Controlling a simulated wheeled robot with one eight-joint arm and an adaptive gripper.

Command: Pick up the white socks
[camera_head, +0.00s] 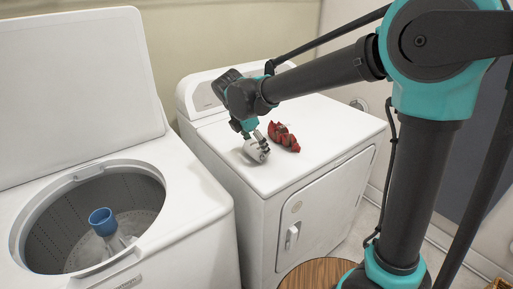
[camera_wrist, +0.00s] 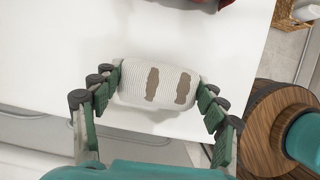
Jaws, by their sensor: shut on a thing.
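The white socks (camera_wrist: 158,85) are a rolled, ribbed white bundle with two brown patches in the wrist view. My gripper (camera_wrist: 160,92) has its green fingers closed on both ends of the bundle. In the head view the white socks (camera_head: 254,148) are at my gripper (camera_head: 254,142), over the top of the dryer (camera_head: 335,138) near its left front edge. I cannot tell whether the bundle still touches the dryer top.
A red cloth item (camera_head: 284,138) lies on the dryer just right of the socks. An open top-loading washer (camera_head: 185,178) with a blue-topped agitator (camera_head: 102,220) stands at left. A round wooden top (camera_head: 312,275) is at the front. The dryer's right side is clear.

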